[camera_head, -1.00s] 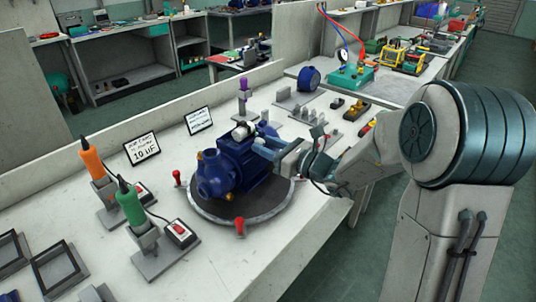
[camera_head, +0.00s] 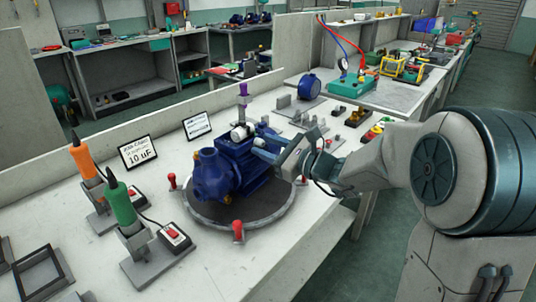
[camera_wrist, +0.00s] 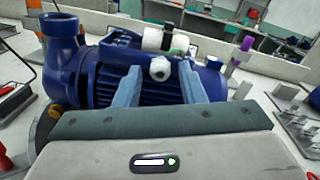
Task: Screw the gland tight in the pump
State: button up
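The blue pump (camera_head: 232,168) lies on a round dark turntable (camera_head: 222,212) on the bench, its flanged end towards the left. A pale grey, nut-like piece, which looks like the gland (camera_wrist: 160,68), sits at the pump's near side in the wrist view. My gripper (camera_wrist: 159,70) has its two blue fingers apart, one on each side of this piece, with visible gaps. In the head view my gripper (camera_head: 262,148) reaches the pump's right side; the gland cannot be made out clearly there. A white cylinder (camera_wrist: 164,40) lies on top of the pump, behind the gland.
Red knobs (camera_head: 238,230) stand around the turntable's rim. Orange (camera_head: 86,162) and green (camera_head: 122,205) tools stand in holders at left. A purple-topped post (camera_head: 243,92) rises behind the pump. Grey holders (camera_head: 305,115) stand to the right. Bare bench lies in front of the turntable.

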dwell(0.3)
jog(key=n+b, duration=0.2)
jog(key=b, duration=0.1)
jog(key=shift+f, duration=0.25)
jog(key=shift+n+b, duration=0.5)
jog(key=shift+b, duration=0.65)
jog(key=shift+r+n, duration=0.3)
jog(key=shift+b, duration=0.3)
jog(key=shift+c, duration=0.4)
grip_shut()
jog(key=m+p, duration=0.2)
jog(key=shift+r+p, duration=0.25)
jog(key=shift+p, duration=0.1)
jog(key=shift+f+m+p, duration=0.25)
jog(key=shift+m+p, duration=0.2)
jog(key=shift+m, duration=0.35)
